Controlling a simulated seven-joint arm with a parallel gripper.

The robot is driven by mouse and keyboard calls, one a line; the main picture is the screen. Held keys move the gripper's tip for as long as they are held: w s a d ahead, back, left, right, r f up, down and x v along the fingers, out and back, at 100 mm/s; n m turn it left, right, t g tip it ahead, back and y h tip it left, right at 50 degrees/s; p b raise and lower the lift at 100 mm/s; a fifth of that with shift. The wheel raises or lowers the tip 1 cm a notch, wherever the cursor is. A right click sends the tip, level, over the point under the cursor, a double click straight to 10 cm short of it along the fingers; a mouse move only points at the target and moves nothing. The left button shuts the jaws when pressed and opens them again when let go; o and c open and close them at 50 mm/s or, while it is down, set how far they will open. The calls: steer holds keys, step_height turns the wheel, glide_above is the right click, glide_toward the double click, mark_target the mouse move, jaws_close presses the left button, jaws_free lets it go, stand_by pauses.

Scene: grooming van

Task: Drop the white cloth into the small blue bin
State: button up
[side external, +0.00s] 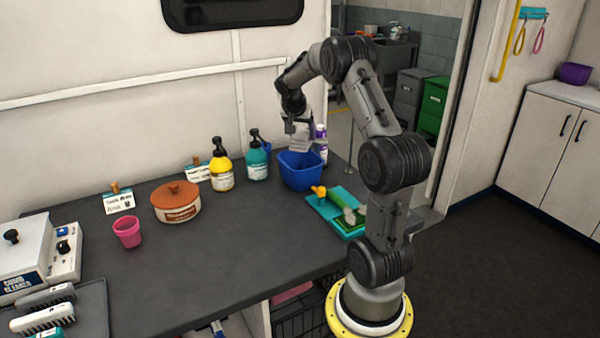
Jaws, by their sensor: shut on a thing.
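The small blue bin (301,175) stands upright on the dark grey table, near its back right part. My gripper (297,130) is above the bin and points down. It is shut on the white cloth (299,143), a small pale piece that hangs below the fingers, over the bin's opening. The cloth's lower end is close to the bin's rim; I cannot tell whether it touches. The bin's inside is mostly hidden from this angle.
A purple-capped bottle (320,143) stands behind the bin. Teal (257,163) and yellow (221,168) pump bottles stand left of it. A teal tray (343,212) with a green item lies in front. A brown lidded pot (176,203) and pink cup (127,232) are farther left. The table's middle is clear.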

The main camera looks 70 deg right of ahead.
steer(key=o, duration=1.2)
steer(key=shift+c, duration=0.2)
steer(key=v, duration=1.4)
steer(key=shift+d, duration=0.1)
